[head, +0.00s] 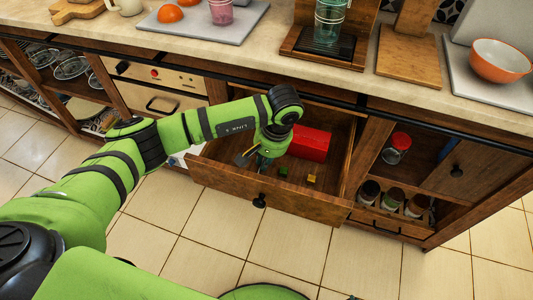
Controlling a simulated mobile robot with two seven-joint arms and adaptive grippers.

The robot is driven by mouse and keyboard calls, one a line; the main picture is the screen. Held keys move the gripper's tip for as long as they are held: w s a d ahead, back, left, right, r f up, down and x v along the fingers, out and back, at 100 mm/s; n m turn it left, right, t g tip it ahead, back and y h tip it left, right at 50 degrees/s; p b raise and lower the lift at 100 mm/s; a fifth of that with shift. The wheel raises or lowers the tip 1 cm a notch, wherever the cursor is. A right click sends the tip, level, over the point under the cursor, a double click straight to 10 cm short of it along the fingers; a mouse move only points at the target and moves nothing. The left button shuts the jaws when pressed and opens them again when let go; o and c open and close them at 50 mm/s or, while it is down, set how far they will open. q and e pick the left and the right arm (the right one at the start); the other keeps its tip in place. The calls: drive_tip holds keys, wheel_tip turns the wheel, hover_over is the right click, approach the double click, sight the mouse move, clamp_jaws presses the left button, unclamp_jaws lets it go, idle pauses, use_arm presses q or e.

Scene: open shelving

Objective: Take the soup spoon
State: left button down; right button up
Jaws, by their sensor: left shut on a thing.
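My left arm comes in from the left and reaches down into an open wooden drawer (228,184). My left gripper (263,165) is at the drawer's left part, low, near its front wall. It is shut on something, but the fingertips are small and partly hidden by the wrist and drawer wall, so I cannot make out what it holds. No soup spoon can be clearly identified. My right gripper is not in view.
A red box (310,143) lies in the drawer's back part, with a small yellow cube (311,178) and a small green item (284,171) nearer the front. The countertop (350,75) overhangs behind. Jars (392,198) stand on the right shelf. The tiled floor in front is clear.

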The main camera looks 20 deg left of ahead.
use_arm(q)
drive_tip(key=shift+d+r, duration=0.25)
drive_tip(key=shift+r, duration=0.15)
wheel_tip(320, 180, up, 11)
drive_tip(key=d+b, duration=0.1)
drive_tip(key=d, duration=1.2)
drive_tip(key=d+b, duration=0.1)
drive_tip(key=d, duration=0.5)
drive_tip(key=shift+s+d+f+b, duration=0.2)
drive_tip(key=shift+s+d+b, duration=0.05)
drive_tip(key=shift+s+b, duration=0.1)
drive_tip(key=shift+c, duration=2)
unclamp_jaws()
